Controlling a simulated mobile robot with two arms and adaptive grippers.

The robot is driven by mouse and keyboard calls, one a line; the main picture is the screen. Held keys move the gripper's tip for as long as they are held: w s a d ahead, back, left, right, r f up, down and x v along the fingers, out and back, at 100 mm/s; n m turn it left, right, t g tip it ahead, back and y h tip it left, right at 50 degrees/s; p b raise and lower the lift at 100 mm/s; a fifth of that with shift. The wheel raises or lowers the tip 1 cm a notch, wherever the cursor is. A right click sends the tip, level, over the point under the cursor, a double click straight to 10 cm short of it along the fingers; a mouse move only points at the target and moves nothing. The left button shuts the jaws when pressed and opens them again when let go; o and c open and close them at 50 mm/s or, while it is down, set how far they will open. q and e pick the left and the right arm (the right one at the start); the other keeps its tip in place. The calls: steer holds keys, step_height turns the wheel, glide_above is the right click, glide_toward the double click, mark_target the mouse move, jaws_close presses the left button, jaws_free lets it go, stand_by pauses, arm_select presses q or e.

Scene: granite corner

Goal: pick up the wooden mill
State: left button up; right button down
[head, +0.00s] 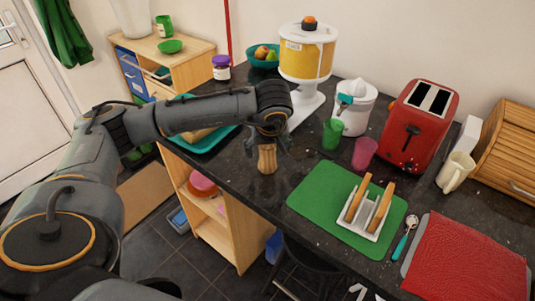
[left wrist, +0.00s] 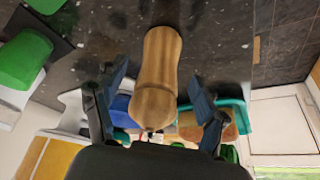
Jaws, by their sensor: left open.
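The wooden mill (head: 267,159) stands upright on the dark granite counter, near its front edge. My left gripper (head: 268,128) is right above it in the head view and hides its top. In the left wrist view, the mill (left wrist: 157,75) lies between the two spread fingers of my left gripper (left wrist: 158,80). A gap shows on both sides, so the fingers are open and not closed on it. My right gripper is not in view.
A green cup (head: 332,134), a pink cup (head: 364,153) and a green mat (head: 315,205) with a toast rack (head: 362,217) stand to the right. A cereal dispenser (head: 307,60) rises behind. A teal tray (head: 215,141) lies left, under my arm.

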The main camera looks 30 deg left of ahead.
arm_select(q)
steer(key=shift+x, duration=1.4)
steer(key=c, duration=1.3)
steer(key=shift+r, duration=0.1)
steer(key=shift+c, duration=0.4)
steer(key=shift+w+r, duration=0.1)
